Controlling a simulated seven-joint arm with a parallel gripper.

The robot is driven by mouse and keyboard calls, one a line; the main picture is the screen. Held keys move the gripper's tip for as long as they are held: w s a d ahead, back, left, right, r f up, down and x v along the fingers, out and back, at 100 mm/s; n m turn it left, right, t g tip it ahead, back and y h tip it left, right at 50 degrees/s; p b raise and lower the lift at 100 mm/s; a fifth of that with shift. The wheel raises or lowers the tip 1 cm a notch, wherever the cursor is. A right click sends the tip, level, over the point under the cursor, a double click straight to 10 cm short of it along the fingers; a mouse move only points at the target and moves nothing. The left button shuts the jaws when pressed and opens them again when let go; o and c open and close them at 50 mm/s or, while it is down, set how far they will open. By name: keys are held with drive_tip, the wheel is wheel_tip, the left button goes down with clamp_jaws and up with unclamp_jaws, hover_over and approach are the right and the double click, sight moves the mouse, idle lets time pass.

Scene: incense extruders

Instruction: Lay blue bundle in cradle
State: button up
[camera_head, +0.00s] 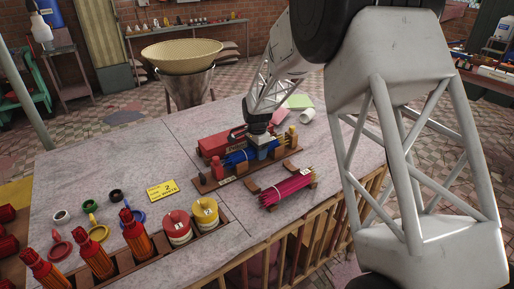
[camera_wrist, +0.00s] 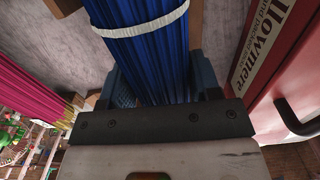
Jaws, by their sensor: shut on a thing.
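The blue bundle (camera_head: 238,157), tied with a pale band, lies level over a long brown wooden cradle board (camera_head: 207,185) with upright pegs and a small label. I cannot tell whether it rests on the wood or hangs just above it. My gripper (camera_head: 262,150) points down and is shut on the bundle's right part. In the wrist view the blue bundle (camera_wrist: 145,55) runs between the two fingers of my gripper (camera_wrist: 162,92), its band beyond them. The cradle is mostly hidden by the bundle and gripper.
A magenta bundle (camera_head: 287,189) lies on wooden supports in front. A red case (camera_head: 213,145) stands close behind, and its side (camera_wrist: 275,75) is near my gripper in the wrist view. A yellow card (camera_head: 161,190) and red and yellow canisters (camera_head: 177,228) are left and in front.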

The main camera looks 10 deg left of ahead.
drive_tip(key=shift+f, duration=0.25)
drive_tip(key=o, duration=1)
drive_tip(key=shift+c, duration=0.2)
drive_tip(key=shift+r, duration=0.1)
drive_tip(key=shift+r, duration=3.9)
